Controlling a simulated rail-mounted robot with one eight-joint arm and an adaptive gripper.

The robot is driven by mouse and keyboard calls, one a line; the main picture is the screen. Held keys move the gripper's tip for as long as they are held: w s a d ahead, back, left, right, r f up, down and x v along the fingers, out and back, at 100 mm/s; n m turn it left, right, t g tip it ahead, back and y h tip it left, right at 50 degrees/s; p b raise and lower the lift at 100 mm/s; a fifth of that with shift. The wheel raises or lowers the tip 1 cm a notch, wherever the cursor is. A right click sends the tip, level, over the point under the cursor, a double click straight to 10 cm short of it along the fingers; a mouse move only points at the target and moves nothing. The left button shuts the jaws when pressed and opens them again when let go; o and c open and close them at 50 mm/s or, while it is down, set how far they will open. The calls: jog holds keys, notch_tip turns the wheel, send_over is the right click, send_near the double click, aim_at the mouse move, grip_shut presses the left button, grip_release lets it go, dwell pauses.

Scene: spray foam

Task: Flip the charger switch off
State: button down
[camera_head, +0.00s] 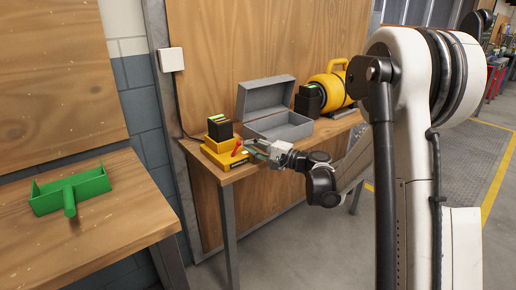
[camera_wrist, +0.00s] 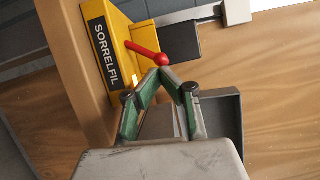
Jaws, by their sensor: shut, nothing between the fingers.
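The yellow charger (camera_head: 228,151) stands on the near left corner of the wooden bench, with a black battery block seated in its top. In the wrist view the charger's yellow face (camera_wrist: 113,42) carries a "SORRELFIL" label. Its red switch lever (camera_wrist: 145,51) has a round red knob at its end; the lever also shows in the head view (camera_head: 238,147). My gripper (camera_wrist: 163,72) is shut and empty, its green-sided fingertips meeting right by the red knob. I cannot tell whether they touch it. In the head view my gripper (camera_head: 250,148) reaches in from the right.
An open grey metal box (camera_head: 284,128) stands on the bench just behind my gripper. A yellow and black machine (camera_head: 330,88) stands farther back. A green tool (camera_head: 70,190) lies on the separate left table. A white wall box (camera_head: 171,59) has a cable running down toward the bench.

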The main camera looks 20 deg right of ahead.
jog(key=shift+s+a+r+n+g+h+p, duration=0.15)
jog(key=shift+a+r+n+h+p, duration=0.15)
jog(key=shift+n, duration=0.35)
jog(key=shift+a+r+n+g+h+p, duration=0.15)
jog(key=shift+a+r+n+h+p, duration=0.15)
jog(key=shift+n, duration=0.35)
dwell(0.4)
jog(key=shift+s+a+r+n, duration=0.15)
jog(key=shift+r+n, duration=0.15)
jog(key=shift+n, duration=0.2)
jog(key=shift+a+r+n, duration=0.1)
jog(key=shift+a+n, duration=0.1)
jog(key=shift+n, duration=0.1)
jog(key=shift+s+a+r+n+g+h+p, duration=0.2)
jog(key=shift+a+n+h+p, duration=0.25)
jog(key=shift+n, duration=0.25)
jog(key=shift+s+a+r+n+g+h+p, duration=0.2)
jog(key=shift+a+n+h+p, duration=0.2)
jog(key=shift+n, duration=0.3)
dwell(3.2)
jog(key=shift+d, duration=0.15)
dwell(0.6)
